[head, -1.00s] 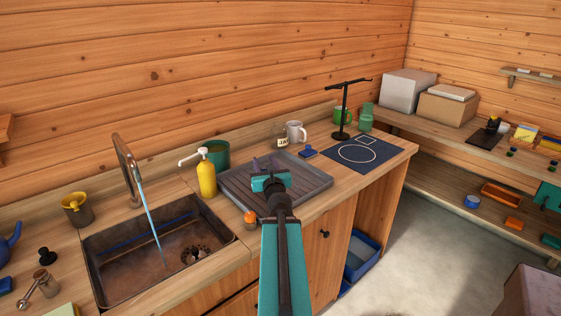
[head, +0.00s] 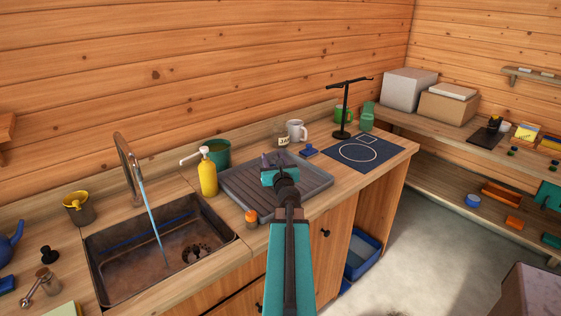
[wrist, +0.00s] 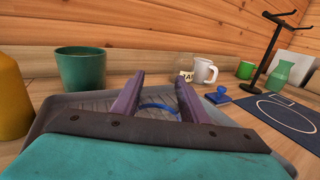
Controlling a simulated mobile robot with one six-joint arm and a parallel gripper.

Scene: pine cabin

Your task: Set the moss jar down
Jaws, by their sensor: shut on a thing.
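My gripper (head: 276,162) is over the grey ridged drying tray (head: 320,182) on the counter. In the wrist view its two purple fingers (wrist: 158,98) stand apart with a curved blue edge (wrist: 158,106) between them. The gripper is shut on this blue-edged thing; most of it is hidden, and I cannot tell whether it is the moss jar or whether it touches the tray. A small clear jar with a pale label (head: 281,136) stands behind the tray. A light green vase-like vessel (head: 367,118) stands at the counter's far right.
A dark green pot (head: 218,153) and yellow pump bottle (head: 208,179) stand left of the tray. The sink (head: 110,280) has running water. An orange-capped jar (head: 251,219) is near the front. The dark mat (head: 387,158) has free room.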

